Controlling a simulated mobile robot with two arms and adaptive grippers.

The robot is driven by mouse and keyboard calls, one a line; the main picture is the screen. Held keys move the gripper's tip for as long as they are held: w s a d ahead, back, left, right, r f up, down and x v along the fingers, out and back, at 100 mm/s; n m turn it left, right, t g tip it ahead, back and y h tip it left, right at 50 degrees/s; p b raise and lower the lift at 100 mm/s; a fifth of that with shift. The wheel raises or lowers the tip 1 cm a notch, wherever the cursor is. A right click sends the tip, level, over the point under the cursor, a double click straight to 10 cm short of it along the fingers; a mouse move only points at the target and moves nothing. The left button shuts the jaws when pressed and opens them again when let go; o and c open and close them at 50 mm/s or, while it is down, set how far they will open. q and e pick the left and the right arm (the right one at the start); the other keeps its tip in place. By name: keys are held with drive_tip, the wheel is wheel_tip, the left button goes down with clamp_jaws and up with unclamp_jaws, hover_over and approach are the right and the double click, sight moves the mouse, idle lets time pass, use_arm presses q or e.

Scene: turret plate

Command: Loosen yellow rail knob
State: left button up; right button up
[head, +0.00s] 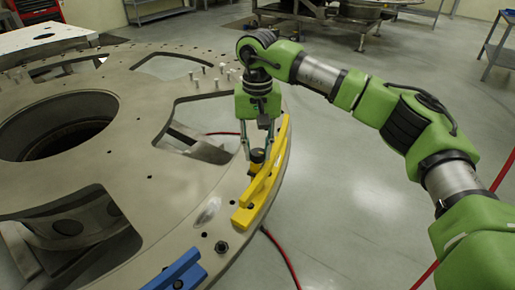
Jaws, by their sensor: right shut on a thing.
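The yellow rail (245,214) is bolted along the outer rim of the large grey turret plate (150,215), at its right side. The dark knob (257,156) of the yellow rail stands beside the rail's inner edge. My right gripper (257,152) reaches down from above, with its fingers on either side of the knob and shut on it. The fingers and the rail partly hide the knob. My left gripper is not in view.
Several small pegs (222,68) stand on the plate's far side. A red cable (283,257) runs on the floor. The floor at right is open.

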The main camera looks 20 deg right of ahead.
sight(257, 152)
drive_tip(key=o, duration=1.1)
drive_tip(key=shift+r, duration=0.1)
wheel_tip(257, 152, up, 12)
drive_tip(key=shift+f, duration=0.1)
